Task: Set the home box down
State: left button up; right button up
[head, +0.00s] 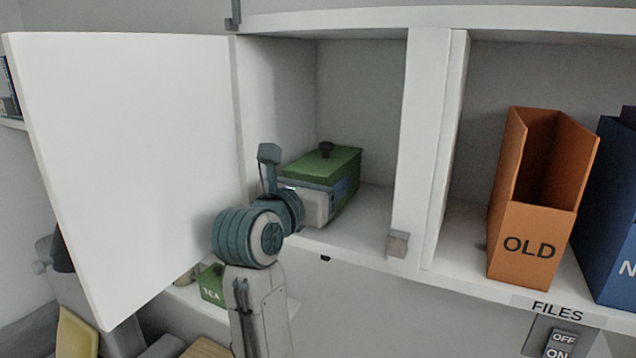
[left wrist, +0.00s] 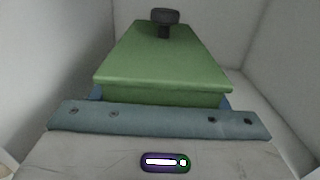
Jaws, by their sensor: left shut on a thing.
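In the left wrist view the green lid (left wrist: 165,62) and knob fill the middle. My left gripper (head: 318,205) reaches in from the front and is shut on the box. Its fingertips and the box's near lower side are hidden. My right gripper is in no view.
The white cupboard door (head: 130,160) stands open at the left. A divider (head: 420,150) borders the compartment on the right. An orange OLD file holder (head: 530,245) and a blue one (head: 610,220) stand beyond it. A green TEA box (head: 211,285) sits below. Shelf floor is free right of the box.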

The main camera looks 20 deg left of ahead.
pick_arm(q)
jog(key=shift+s+f, duration=0.3)
jog(key=shift+w+f, duration=0.15)
jog(key=shift+w, duration=0.2)
jog(key=o, duration=1.1)
jog(key=shift+s, duration=0.2)
jog(key=s+b, duration=0.1)
jog(key=s, duration=0.2)
jog(key=s+a+b, duration=0.1)
jog(key=s, duration=0.2)
jog(key=shift+s+a+b, duration=0.15)
jog(key=shift+s+b, duration=0.05)
jog(key=shift+b, duration=0.2)
jog(key=shift+s+a, duration=0.1)
jog(key=shift+s, duration=0.3)
